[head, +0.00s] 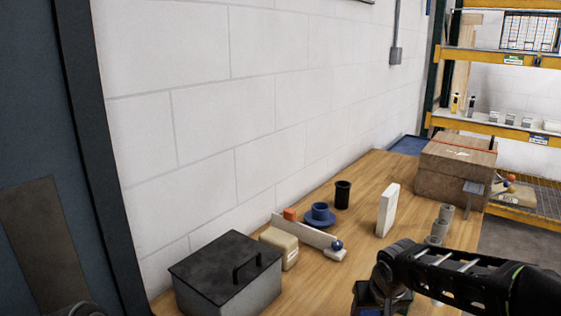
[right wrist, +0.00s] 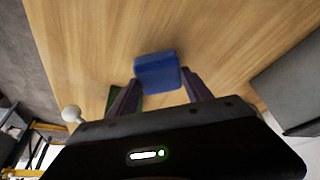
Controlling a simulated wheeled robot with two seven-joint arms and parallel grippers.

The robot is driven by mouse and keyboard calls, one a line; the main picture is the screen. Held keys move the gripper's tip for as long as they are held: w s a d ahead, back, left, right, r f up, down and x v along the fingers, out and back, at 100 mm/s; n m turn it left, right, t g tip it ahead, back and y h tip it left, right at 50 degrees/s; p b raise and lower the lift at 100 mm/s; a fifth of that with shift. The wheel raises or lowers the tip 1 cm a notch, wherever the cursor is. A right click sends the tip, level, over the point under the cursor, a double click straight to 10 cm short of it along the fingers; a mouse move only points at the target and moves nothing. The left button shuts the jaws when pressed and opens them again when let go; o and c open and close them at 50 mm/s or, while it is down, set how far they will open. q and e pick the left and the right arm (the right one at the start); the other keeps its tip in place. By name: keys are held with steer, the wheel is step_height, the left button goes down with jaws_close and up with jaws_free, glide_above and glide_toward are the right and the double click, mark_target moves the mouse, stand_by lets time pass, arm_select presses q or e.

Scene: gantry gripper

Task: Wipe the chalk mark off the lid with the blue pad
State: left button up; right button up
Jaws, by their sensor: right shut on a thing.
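The blue pad (right wrist: 158,72) is held between the fingers of my right gripper (right wrist: 160,88), with bare wood tabletop beyond it. In the head view my right gripper (head: 378,294) is low at the right of centre, over the front of the bench, and the pad is mostly hidden there. A wooden box (head: 450,186) stands at the far end of the bench. Its closed lid (head: 440,148) carries a small whitish mark (head: 457,152); I cannot tell whether it is chalk. The gripper is well short of this lid. My left gripper is not in view.
A grey box with a black handled lid (head: 215,262) stands front left. A beige block (head: 281,244), blue flanged part (head: 319,215), black cup (head: 343,194), white upright block (head: 388,210) and grey cylinders (head: 445,213) occupy the bench. A wall runs along its left.

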steer(key=shift+s+a, duration=0.1)
steer(key=shift+a, duration=0.35)
steer(key=s, duration=0.3)
steer(key=shift+s, duration=0.4)
steer(key=shift+w, duration=0.1)
